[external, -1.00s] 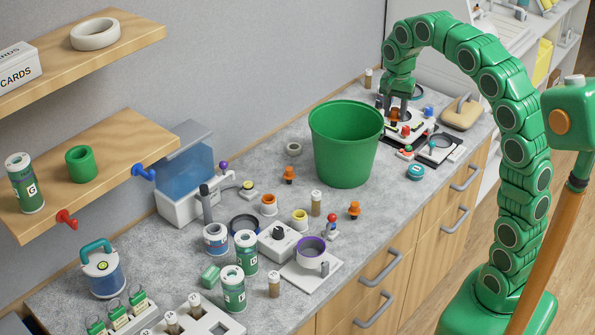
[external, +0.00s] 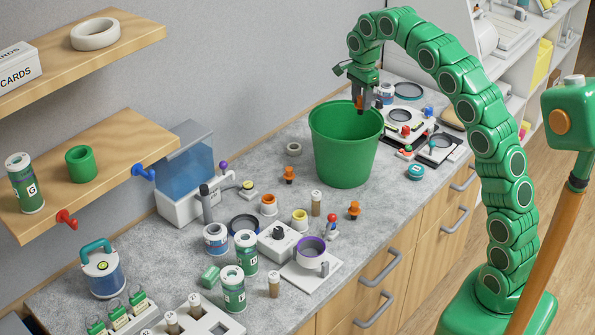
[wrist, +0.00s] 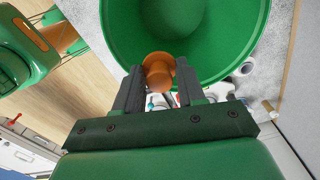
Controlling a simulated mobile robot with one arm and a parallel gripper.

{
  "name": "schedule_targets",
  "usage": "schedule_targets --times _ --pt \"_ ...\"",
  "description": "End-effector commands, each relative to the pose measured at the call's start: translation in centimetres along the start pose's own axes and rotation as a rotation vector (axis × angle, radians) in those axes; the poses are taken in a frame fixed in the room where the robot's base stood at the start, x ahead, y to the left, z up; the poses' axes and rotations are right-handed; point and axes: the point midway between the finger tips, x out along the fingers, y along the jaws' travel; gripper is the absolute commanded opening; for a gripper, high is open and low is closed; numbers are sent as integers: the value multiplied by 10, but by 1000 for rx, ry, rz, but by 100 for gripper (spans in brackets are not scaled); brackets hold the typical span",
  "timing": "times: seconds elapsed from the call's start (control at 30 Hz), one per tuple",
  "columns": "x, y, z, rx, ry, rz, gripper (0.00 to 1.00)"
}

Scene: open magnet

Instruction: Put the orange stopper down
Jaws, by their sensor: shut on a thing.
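My gripper (external: 364,97) is shut on an orange stopper (external: 360,104), above the back right rim of a green bucket (external: 345,150). In the wrist view the orange stopper (wrist: 158,71) sits between the two dark fingers of my gripper (wrist: 158,80), with the bucket's inside (wrist: 215,35) beyond it. Two other orange stoppers stand upright on the counter, one left of the bucket (external: 289,174) and one in front of it (external: 354,210).
A grey counter (external: 385,185) carries several items. White devices (external: 405,120) with red knobs stand right of the bucket. Shelves (external: 100,150) stick out at the left. Some counter right of the front stopper is clear.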

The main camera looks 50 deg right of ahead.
Motion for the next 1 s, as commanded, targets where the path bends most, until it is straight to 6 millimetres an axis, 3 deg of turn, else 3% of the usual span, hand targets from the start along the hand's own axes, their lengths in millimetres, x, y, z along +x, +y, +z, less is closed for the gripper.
schedule_targets --times 0.37,0.77,1.0 --pt "5 -14 3 69 -2 -1 10" --pt "34 -13 3 67 -1 0 10" --pt "70 -13 3 67 -1 3 10"
